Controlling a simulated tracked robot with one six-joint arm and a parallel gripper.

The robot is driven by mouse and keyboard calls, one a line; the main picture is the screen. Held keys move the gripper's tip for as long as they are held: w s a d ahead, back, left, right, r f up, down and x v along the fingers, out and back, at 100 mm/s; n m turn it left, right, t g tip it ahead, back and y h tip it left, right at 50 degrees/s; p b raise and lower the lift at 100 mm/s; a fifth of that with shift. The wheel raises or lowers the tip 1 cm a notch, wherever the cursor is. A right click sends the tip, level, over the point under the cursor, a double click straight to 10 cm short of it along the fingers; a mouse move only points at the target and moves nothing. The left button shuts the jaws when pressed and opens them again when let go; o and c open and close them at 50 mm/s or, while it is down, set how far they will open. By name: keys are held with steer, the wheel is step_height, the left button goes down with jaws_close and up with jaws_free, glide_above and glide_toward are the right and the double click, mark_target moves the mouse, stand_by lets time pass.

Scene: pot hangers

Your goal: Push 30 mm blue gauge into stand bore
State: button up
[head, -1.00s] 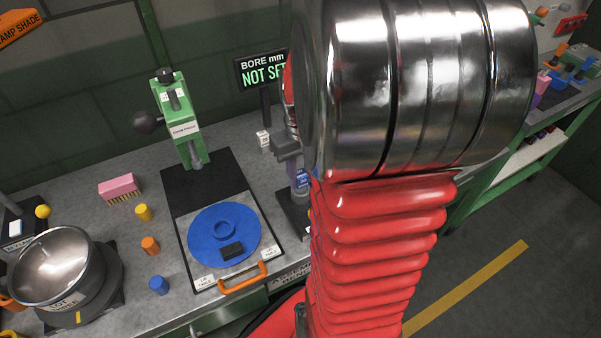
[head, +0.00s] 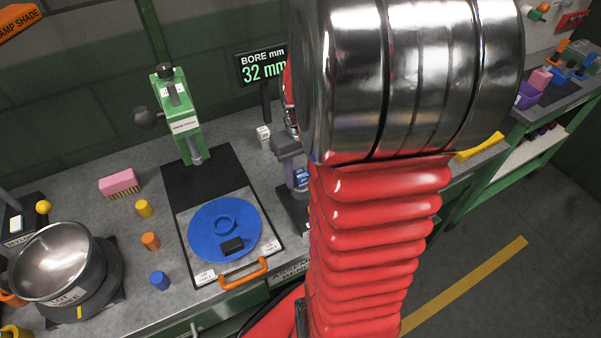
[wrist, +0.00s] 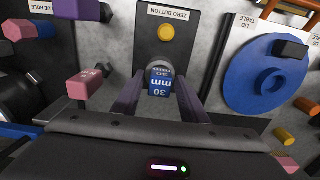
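The blue gauge (wrist: 160,79), marked 30 mm, stands out in the middle of the wrist view. My gripper (wrist: 161,82) has its two dark fingers on either side of it, close against its sides. A grey rounded part shows right at the far end of the gauge; how deep the gauge sits in the bore is hidden. In the head view the blue gauge (head: 301,178) shows at the stand, partly behind my red arm sleeve. The stand's dark base (head: 291,212) is below it. The display (head: 262,66) reads BORE 32 mm.
A plate with a yellow zero button (wrist: 166,33) lies beyond the gauge. A blue disc (head: 225,228) is on the lid table to the left, near the green press (head: 177,115). Small pegs and a pot (head: 55,262) stand farther left. Pink (wrist: 84,84) and purple parts are close left.

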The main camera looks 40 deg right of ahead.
mark_target(299, 174)
steer(key=shift+o, duration=0.8)
steer(key=shift+r, duration=0.1)
step_height(299, 174, up, 14)
steer(key=shift+f, duration=0.25)
steer(key=shift+w, duration=0.1)
stand_by(0.6)
steer(key=s+a+r+n+t, duration=0.1)
steer(key=s+a+t, duration=0.1)
steer(key=a, duration=0.9)
steer(key=s+a+r+n+t, duration=0.1)
steer(key=s+a+n+t, duration=0.1)
steer(key=a, duration=0.9)
steer(key=shift+s+a+t, duration=0.2)
steer(key=shift+a+t, duration=0.15)
steer(key=shift+t, duration=0.45)
